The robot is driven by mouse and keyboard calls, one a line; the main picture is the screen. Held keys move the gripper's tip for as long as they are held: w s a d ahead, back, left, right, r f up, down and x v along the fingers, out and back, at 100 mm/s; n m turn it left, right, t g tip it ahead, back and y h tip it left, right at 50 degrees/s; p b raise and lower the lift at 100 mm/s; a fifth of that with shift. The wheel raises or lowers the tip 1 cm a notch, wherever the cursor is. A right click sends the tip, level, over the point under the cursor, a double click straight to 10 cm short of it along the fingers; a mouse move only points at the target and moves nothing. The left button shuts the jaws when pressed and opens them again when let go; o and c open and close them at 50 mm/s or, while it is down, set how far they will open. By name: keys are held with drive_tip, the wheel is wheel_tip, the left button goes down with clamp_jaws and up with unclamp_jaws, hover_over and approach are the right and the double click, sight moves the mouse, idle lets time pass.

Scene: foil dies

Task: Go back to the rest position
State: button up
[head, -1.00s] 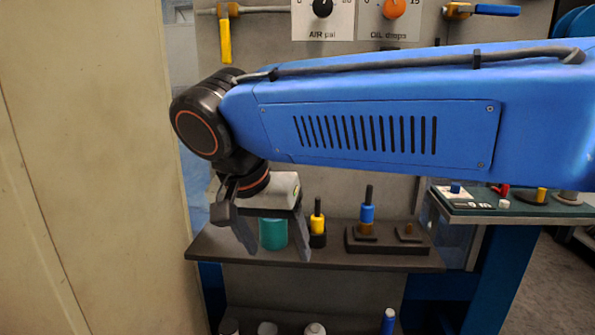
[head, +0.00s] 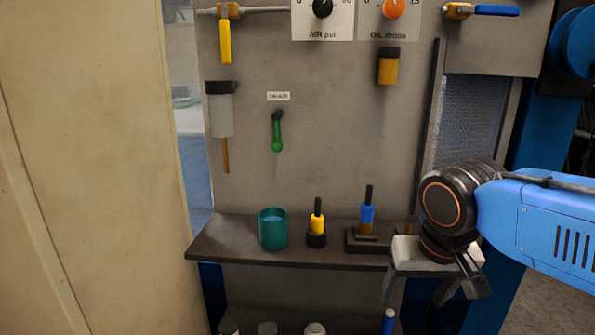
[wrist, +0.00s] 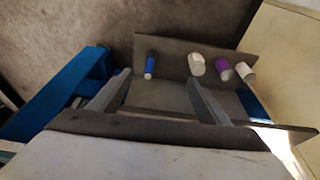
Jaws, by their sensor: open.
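My gripper (head: 415,290) hangs in front of the right end of the upper shelf in the head view, pointing down. Its two fingers are apart with nothing between them. In the wrist view my gripper (wrist: 160,95) also shows spread and empty, over the edge of the shelf. My blue arm comes in from the right.
A teal cup (head: 272,230), a yellow die with a black handle (head: 317,224) and a blue one (head: 367,212) stand on the dark shelf (head: 225,243). Several bottles (wrist: 196,66) stand on a lower shelf. A beige panel (head: 90,170) closes off the left.

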drive_tip(key=s+d+f+t, duration=0.1)
drive_tip(key=s+d+f, duration=0.4)
drive_tip(key=d+f, duration=0.2)
drive_tip(key=shift+s+d+f+n, duration=0.15)
drive_tip(key=shift+s+n, duration=0.2)
drive_tip(key=shift+n, duration=0.05)
idle(0.6)
